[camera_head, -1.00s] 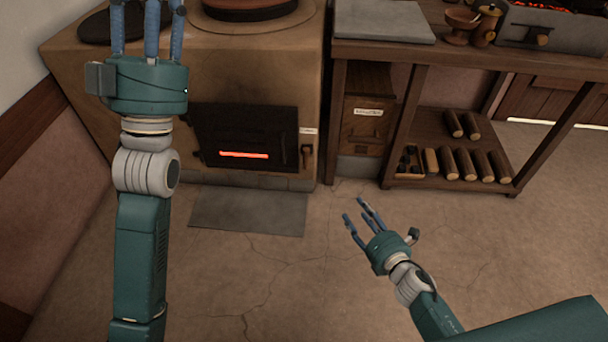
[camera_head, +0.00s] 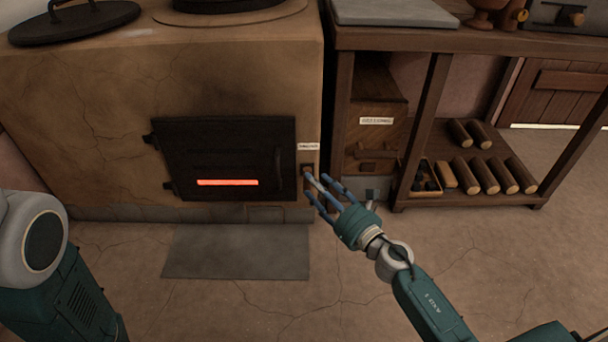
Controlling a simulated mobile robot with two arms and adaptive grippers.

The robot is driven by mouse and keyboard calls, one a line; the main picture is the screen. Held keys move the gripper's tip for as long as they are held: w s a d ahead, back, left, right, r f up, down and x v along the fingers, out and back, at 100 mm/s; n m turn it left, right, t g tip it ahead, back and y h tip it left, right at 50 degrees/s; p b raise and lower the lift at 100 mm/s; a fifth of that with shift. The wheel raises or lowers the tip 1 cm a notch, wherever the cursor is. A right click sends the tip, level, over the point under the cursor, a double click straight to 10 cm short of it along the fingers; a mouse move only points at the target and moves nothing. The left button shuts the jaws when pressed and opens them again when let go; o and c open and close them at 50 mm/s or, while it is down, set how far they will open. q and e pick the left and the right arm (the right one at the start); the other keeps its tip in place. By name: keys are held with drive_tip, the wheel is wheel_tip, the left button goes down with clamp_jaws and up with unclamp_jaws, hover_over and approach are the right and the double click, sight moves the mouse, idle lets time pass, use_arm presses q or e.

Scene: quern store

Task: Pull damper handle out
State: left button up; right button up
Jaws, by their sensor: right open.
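The damper handle (camera_head: 306,168) is a small dark piece on the stove's front, right of the black fire door and below a small white label (camera_head: 308,146). My right gripper (camera_head: 319,187) is open, with its blue fingers spread and pointing up and left. Its fingertips are at the handle and partly hide it; I cannot tell whether they touch it. My left gripper is out of view; only part of my left arm shows at the lower left.
The stove's black door (camera_head: 225,158) is closed, with a glowing red slot. A grey floor plate (camera_head: 238,252) lies before it. Right of the stove are a workbench (camera_head: 460,42), a wooden bin (camera_head: 372,138) and a low shelf (camera_head: 452,142) with several logs. The floor in front is clear.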

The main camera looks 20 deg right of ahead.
sight(306, 181)
drive_tip(key=x, duration=0.6)
drive_tip(key=shift+f+b, duration=0.1)
drive_tip(key=shift+b, duration=0.3)
clamp_jaws()
